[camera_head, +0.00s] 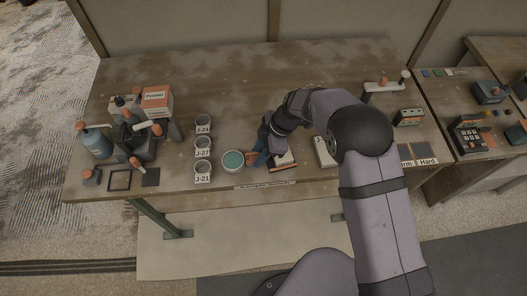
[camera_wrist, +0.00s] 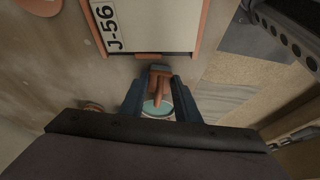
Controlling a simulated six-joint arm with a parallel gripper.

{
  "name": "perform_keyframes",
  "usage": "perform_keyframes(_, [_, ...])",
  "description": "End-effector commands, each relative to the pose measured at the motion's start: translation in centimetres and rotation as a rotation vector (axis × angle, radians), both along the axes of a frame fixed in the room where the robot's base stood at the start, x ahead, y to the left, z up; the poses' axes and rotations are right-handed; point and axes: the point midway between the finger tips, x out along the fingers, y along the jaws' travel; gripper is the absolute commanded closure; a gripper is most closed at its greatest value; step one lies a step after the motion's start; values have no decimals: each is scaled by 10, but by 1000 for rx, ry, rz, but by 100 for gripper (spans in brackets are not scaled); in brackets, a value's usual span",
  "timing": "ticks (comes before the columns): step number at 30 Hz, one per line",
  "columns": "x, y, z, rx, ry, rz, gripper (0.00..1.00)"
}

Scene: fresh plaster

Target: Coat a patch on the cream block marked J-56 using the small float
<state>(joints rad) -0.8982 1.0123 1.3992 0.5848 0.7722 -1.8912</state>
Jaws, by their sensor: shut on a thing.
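The cream block marked J-56 (camera_wrist: 155,25) shows at the top of the wrist view, with its label at its left and orange edges around it. In the head view a pale block with a reddish edge (camera_head: 283,165) lies beside my gripper, partly covered by the arm; its label is unreadable there. My gripper (camera_wrist: 160,92) has its blue fingers shut on a small orange-brown tool (camera_wrist: 159,78), apparently the small float; its working face is not clear. In the head view my gripper (camera_head: 259,152) is between the teal-filled bowl (camera_head: 233,160) and the block.
Cups marked J-24 (camera_head: 203,124), J-27 (camera_head: 203,146) and J-21 (camera_head: 203,170) stand left of the bowl. Another cream block (camera_head: 324,151) lies to the right, partly behind my arm. Bottles and boxes crowd the left end. The back middle of the bench (camera_head: 235,80) is clear.

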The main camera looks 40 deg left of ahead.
Motion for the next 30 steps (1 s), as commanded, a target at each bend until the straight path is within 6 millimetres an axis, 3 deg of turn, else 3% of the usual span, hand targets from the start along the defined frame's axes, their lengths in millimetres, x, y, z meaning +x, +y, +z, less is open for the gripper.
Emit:
perform_keyframes(14, [32,-30,-5,0,-1,-3,89])
perform_keyframes(30, [1,2,1,1,-1,1,89])
